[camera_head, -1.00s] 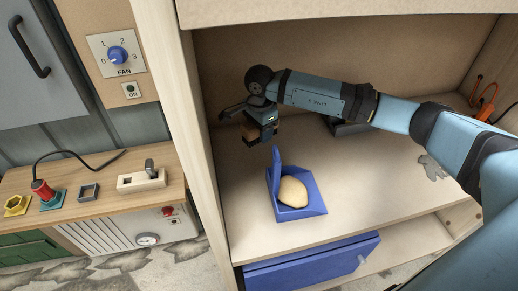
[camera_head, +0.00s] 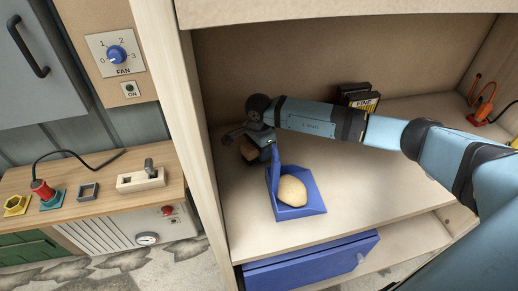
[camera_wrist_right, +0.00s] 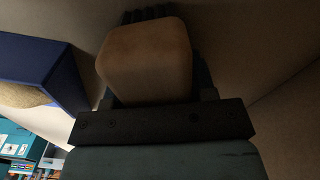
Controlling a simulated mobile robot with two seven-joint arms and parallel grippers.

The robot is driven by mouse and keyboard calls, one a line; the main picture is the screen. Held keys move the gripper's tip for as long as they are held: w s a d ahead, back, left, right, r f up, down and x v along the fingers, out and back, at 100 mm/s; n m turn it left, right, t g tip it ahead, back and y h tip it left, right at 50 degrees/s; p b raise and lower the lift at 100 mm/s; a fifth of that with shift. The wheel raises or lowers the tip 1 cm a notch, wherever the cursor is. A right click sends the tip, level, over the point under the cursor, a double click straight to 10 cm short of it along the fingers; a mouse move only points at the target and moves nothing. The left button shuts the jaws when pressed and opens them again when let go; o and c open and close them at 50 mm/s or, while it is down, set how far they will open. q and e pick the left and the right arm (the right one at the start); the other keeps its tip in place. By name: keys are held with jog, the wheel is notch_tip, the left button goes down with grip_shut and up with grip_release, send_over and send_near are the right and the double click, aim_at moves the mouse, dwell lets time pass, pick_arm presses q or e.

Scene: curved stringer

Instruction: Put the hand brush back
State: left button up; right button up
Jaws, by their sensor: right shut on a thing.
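My left gripper is not in view.
The shelf's left side panel (camera_head: 205,150) is close to my right gripper. A black box (camera_head: 358,96) stands behind my forearm, and an orange-handled tool (camera_head: 486,103) is at the far right. The shelf right of the dustpan is clear.

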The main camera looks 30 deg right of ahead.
jog(key=o, duration=0.9)
jog(key=shift+f, duration=0.1)
jog(key=shift+r+p, duration=0.35)
notch_tip(320, 180, up, 10)
jog(key=shift+r+b, duration=0.2)
jog(key=shift+b, duration=0.3)
jog(key=shift+r, duration=0.65)
